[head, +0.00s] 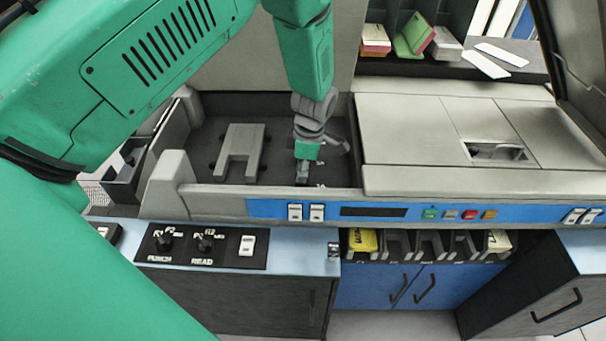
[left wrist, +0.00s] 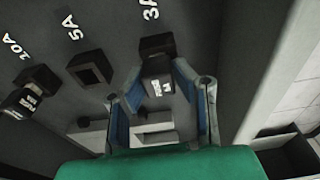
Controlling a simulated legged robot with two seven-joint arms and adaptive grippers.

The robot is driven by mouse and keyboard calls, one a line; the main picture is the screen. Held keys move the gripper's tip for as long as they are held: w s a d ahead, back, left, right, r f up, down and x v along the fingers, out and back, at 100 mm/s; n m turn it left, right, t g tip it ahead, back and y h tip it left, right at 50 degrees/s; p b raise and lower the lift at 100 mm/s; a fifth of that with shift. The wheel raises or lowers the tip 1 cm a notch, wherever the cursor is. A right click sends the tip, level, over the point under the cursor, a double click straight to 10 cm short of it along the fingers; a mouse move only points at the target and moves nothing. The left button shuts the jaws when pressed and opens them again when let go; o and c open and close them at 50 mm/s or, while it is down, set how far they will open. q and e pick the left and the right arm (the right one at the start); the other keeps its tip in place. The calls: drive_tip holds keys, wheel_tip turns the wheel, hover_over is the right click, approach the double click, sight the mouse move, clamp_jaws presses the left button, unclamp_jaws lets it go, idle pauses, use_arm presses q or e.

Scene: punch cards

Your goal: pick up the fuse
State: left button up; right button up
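The left wrist view shows a dark fuse (left wrist: 158,88) with a small white label, at the black socket (left wrist: 157,46) marked 3A. It appears seated there. My left gripper (left wrist: 157,75) is open around it, with one blue-padded finger on each side and the tips close to its sides. I cannot tell if they touch it. In the head view my left gripper (head: 303,172) points down into the dark recessed bay (head: 270,128). The fuse is too small to make out there. My right gripper is not in view.
Another fuse (left wrist: 22,96) sits at the socket marked 10A. The 5A socket (left wrist: 90,70) looks empty. A grey U-shaped block (head: 240,150) lies left of my gripper in the bay. The bay's front wall (head: 200,203) and the beige machine cover (head: 420,145) border the space.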

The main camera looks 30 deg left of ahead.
use_arm(q)
drive_tip(key=shift+d, duration=0.25)
drive_tip(key=shift+w+r, duration=0.1)
